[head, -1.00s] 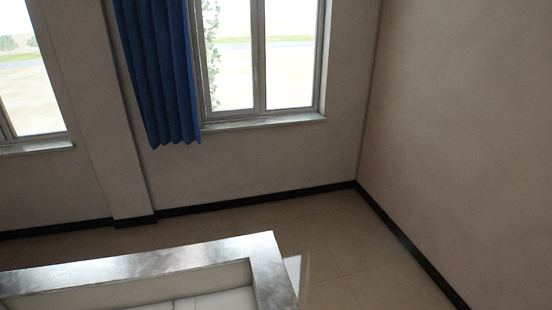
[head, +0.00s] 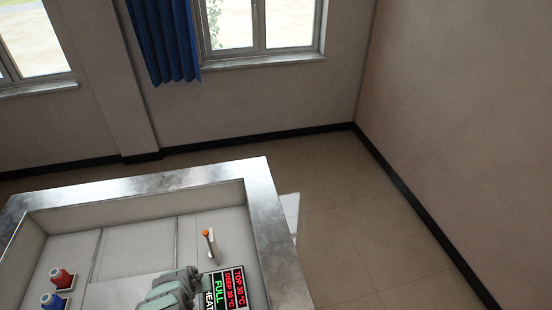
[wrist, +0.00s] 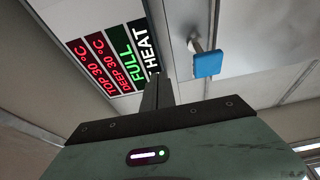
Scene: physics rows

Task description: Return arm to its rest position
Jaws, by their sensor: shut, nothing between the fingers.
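My gripper (wrist: 157,88) shows in the wrist view with its dark fingers together and nothing between them. The fingers are in front of the lower edge of a display panel. In the head view, a grey-green part of my arm is at the bottom, left of the same panel. The fingertips cannot be made out there.
The display panel (head: 228,289) shows red and green text; it also shows in the wrist view (wrist: 110,62). A metal-rimmed tray (head: 150,181) holds an orange-tipped lever (head: 208,240), a red knob (head: 62,278) and a blue knob (head: 53,300). A blue-ended lever (wrist: 207,63) is near the fingers. Floor (head: 350,220) at right is clear.

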